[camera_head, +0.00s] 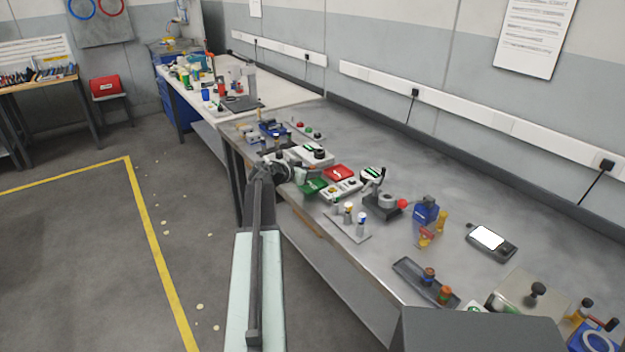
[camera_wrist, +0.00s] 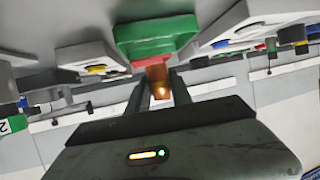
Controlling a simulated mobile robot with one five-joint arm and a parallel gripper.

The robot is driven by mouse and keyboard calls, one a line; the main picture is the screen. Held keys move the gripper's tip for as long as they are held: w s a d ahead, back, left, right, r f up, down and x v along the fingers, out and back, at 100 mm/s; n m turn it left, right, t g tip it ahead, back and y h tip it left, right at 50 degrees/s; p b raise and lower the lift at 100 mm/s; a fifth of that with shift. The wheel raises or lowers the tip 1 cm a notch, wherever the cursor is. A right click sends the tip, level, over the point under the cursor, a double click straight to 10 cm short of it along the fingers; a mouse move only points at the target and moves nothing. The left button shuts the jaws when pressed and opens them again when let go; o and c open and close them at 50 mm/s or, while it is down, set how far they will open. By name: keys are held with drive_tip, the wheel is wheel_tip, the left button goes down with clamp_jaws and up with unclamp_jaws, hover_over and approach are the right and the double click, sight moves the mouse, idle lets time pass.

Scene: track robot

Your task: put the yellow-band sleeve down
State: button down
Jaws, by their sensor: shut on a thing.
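My gripper (camera_wrist: 160,86) is shut on a small copper-orange piece, the sleeve (camera_wrist: 159,78), which shows between its two fingers in the wrist view. I cannot make out a yellow band on it. In the head view my gripper (camera_head: 284,171) is over the near edge of the long grey bench (camera_head: 385,152), and the sleeve is too small to tell there. A green block-like bin (camera_wrist: 155,36) lies just beyond the fingertips in the wrist view. Whether the sleeve touches anything is unclear.
The green bin (camera_head: 312,187), a red bin (camera_head: 339,173) and grey button boxes (camera_head: 312,153) crowd around my gripper. A small rack (camera_head: 346,226) with several banded sleeves stands to the right. The bench's back strip is clear.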

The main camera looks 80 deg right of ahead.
drive_tip(key=f+b, duration=0.4)
drive_tip(key=shift+d, duration=0.35)
drive_tip(key=shift+r, duration=0.25)
drive_tip(key=shift+f, duration=0.15)
drive_tip(key=c, duration=1.4)
unclamp_jaws()
drive_tip(key=shift+c, duration=0.2)
drive_tip(key=shift+p, duration=0.3)
drive_tip(key=p+v, duration=0.4)
drive_tip(key=v, duration=0.8)
